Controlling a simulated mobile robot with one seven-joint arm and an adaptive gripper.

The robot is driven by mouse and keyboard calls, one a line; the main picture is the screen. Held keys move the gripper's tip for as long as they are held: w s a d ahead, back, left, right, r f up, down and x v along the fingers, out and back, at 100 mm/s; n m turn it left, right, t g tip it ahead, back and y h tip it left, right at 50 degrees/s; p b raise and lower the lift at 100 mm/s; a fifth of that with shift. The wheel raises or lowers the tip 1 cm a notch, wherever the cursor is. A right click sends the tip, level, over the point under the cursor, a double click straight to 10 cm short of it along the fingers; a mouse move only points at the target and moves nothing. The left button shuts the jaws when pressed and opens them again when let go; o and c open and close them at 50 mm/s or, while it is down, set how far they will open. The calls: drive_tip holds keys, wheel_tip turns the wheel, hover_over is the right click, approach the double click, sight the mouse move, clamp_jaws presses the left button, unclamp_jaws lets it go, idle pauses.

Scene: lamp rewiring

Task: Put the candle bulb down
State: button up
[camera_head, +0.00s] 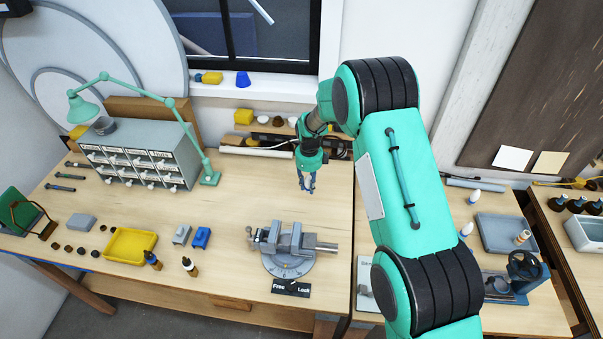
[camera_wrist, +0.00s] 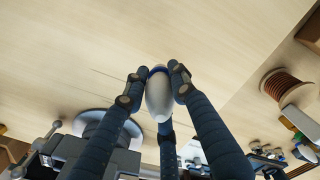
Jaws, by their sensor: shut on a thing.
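A white, egg-shaped candle bulb (camera_wrist: 159,98) sits between the fingers of my gripper (camera_wrist: 158,72) in the wrist view. The fingers are shut on it, and a blue part shows at its far end. In the head view, my gripper (camera_head: 308,183) points down above the wooden workbench (camera_head: 235,225), behind the vise.
A grey vise (camera_head: 290,246) stands in front of my gripper. A green lamp (camera_head: 205,155) and a drawer cabinet (camera_head: 145,158) stand to the left. White bulbs (camera_head: 466,229) and a grey tray (camera_head: 502,234) are on the right.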

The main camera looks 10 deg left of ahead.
drive_tip(key=shift+w+a+f+p, duration=0.2)
drive_tip(key=shift+w+a, duration=0.45)
drive_tip(key=shift+w, duration=1.1)
drive_tip(key=shift+w+a+f+p, duration=0.25)
drive_tip(key=shift+w+a, duration=0.35)
drive_tip(key=shift+w, duration=1.1)
drive_tip(key=shift+w+a+f+p, duration=0.1)
drive_tip(key=shift+w+a+p, duration=0.4)
drive_tip(key=shift+w, duration=1.25)
drive_tip(key=shift+a, duration=0.15)
drive_tip(key=shift+f, duration=0.1)
drive_tip(key=shift+f+p, duration=0.3)
drive_tip(key=shift+f, duration=1.3)
drive_tip(key=shift+f, duration=0.25)
drive_tip(key=o, duration=1.1)
drive_tip(key=shift+c, duration=0.2)
drive_tip(key=shift+r, duration=0.1)
drive_tip(key=shift+r, duration=0.15)
wheel_tip(320, 180, up, 12)
drive_tip(key=b, duration=0.2)
